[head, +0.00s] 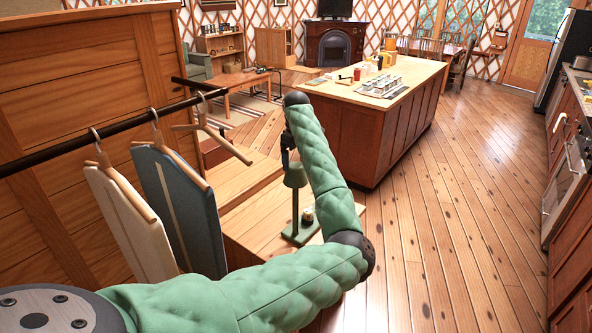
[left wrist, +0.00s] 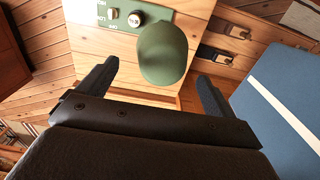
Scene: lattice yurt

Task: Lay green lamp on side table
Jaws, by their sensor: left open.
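The green lamp (head: 295,178) stands upright on a low wooden surface (head: 258,222), its flat base carrying a pale knob. The left wrist view shows the rounded green shade (left wrist: 162,53) from above and the base (left wrist: 133,17) with knobs and lettering. My left gripper (head: 288,147) is just above the lamp, partly hidden by my green forearm. Its fingers (left wrist: 158,72) are open, with the shade between and just beyond the tips; I see no grip on it. I cannot tell whether this wooden surface is the side table. My right gripper is out of view.
Left of the lamp, garments (head: 183,205) hang on a dark rail (head: 95,128). A kitchen island (head: 385,125) stands behind, and a low table (head: 232,97) farther back. The floor (head: 450,230) on the right is clear.

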